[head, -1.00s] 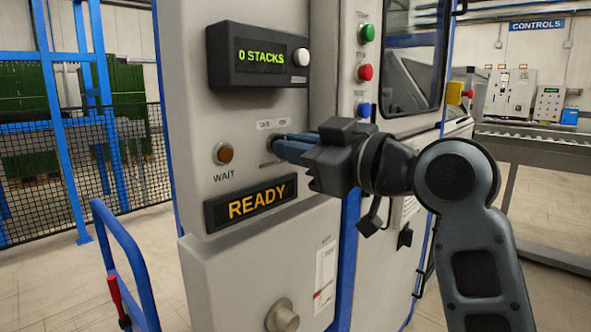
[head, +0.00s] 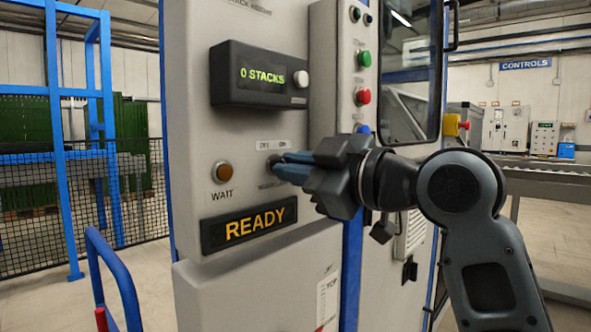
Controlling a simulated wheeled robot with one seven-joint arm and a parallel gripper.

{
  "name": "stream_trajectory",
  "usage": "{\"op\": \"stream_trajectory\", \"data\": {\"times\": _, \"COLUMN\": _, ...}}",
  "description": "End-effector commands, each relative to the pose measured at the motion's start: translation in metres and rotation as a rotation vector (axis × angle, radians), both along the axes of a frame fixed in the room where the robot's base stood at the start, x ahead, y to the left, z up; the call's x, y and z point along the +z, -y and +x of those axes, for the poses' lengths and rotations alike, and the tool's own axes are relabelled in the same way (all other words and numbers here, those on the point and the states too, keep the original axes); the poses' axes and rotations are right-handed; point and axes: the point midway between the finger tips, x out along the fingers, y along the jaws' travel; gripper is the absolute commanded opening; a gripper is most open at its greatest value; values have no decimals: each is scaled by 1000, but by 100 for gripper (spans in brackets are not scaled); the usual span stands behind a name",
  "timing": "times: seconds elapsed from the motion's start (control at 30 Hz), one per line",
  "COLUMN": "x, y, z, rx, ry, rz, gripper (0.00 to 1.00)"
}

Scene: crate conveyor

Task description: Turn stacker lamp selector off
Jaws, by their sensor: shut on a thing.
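The lamp selector (head: 269,168) is a small dark knob on the grey stacker panel (head: 215,130), under a white label strip with two markings (head: 273,145). Only a small part of it shows at the tips of the blue fingers. My gripper (head: 280,167) comes from the right and is shut on the selector. Its dark body and my arm lie to the right of it. Which way the selector points cannot be told, as the fingers cover it.
A display reading 0 STACKS (head: 262,76) juts out above. An amber WAIT lamp (head: 222,172) is left of the fingers, and a READY sign (head: 249,225) is below. Green (head: 364,58) and red (head: 362,96) buttons stand at right. A blue rail (head: 118,270) is at lower left.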

Motion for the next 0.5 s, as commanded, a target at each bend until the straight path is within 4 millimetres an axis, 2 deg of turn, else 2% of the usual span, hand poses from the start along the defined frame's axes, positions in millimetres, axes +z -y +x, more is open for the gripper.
{"op": "stream_trajectory", "data": {"times": 0.13, "x": 0, "y": 0, "z": 0, "rx": 0, "ry": 0, "rz": 0, "gripper": 0}}
{"op": "stream_trajectory", "data": {"times": 0.17, "x": 0, "y": 0, "z": 0, "rx": 0, "ry": 0, "rz": 0, "gripper": 14}}
{"op": "stream_trajectory", "data": {"times": 0.2, "x": 0, "y": 0, "z": 0, "rx": 0, "ry": -1, "rz": 1, "gripper": 18}}
{"op": "stream_trajectory", "data": {"times": 0.4, "x": 0, "y": 0, "z": 0, "rx": 0, "ry": -1, "rz": 1, "gripper": 37}}
{"op": "stream_trajectory", "data": {"times": 0.5, "x": 0, "y": 0, "z": 0, "rx": 0, "ry": -1, "rz": 1, "gripper": 37}}
